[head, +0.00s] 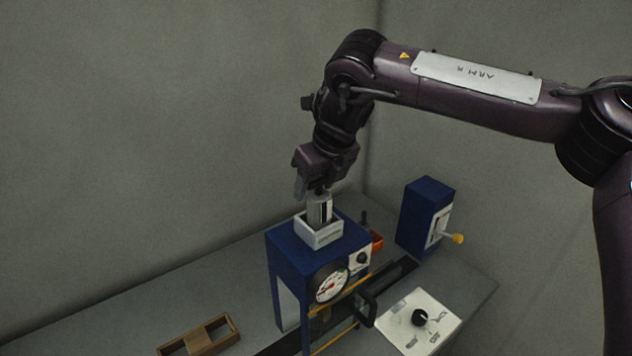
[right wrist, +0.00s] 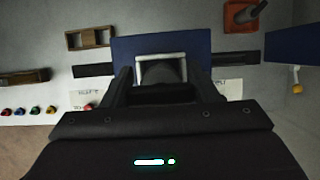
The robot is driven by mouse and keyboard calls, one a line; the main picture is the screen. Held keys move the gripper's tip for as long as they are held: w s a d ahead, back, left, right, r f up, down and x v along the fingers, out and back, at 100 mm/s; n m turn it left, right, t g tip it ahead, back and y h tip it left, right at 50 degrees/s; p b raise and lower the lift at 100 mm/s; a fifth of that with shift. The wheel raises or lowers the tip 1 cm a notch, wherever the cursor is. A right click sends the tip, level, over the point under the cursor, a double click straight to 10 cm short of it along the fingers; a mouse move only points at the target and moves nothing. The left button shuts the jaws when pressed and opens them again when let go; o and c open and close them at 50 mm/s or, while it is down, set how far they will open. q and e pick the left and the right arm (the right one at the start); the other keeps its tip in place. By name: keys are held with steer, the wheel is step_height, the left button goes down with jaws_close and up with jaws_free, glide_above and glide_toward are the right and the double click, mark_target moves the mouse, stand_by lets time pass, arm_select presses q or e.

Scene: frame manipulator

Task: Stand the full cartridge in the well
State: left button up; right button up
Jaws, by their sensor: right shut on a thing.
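The cartridge (head: 320,208) is a light grey cylinder with a dark stripe. It stands upright in or just over the white square well (head: 319,239) on top of the blue machine (head: 290,252). Its lower end is hidden by the well's front wall, so I cannot tell how deep it sits. My right gripper (head: 314,190) is shut on the cartridge's upper part from above. In the right wrist view the cartridge's dark top (right wrist: 160,74) lies between the fingers, inside the white well frame (right wrist: 142,58). My left gripper is not in view.
The machine's front has a dial gauge (head: 331,282). A blue box with a yellow-tipped lever (head: 426,215) stands to the right, near an orange-red holder (head: 376,241). A wooden tray (head: 200,336) is at lower left.

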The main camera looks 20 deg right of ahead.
steer(key=shift+s+f, duration=0.1)
steer(key=shift+f, duration=0.05)
steer(key=o, duration=1.6)
